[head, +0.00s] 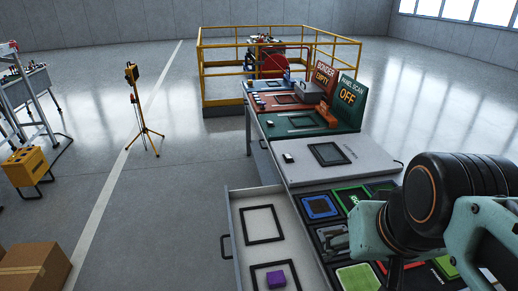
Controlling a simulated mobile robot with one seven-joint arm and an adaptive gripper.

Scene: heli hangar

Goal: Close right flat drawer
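A flat drawer (237,208) stands pulled out from the left side of the long workbench, at the lower middle of the head view. Its light inside holds two black square frames, and a purple block (276,279) sits in the nearer frame. A dark handle (226,247) is on its outer left face. The near end of the drawer is cut off by the picture edge. My arm reaches in from the right over the bench, to the right of the drawer and apart from it. Only a dark part of my gripper (395,273) shows below the arm; its fingers cannot be made out.
The workbench top (372,172) carries black trays with coloured panels and upright signs. A cardboard box (36,268) stands on the floor at lower left. A yellow tripod (137,110) and a yellow railing (222,70) stand farther back. The floor left of the drawer is clear.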

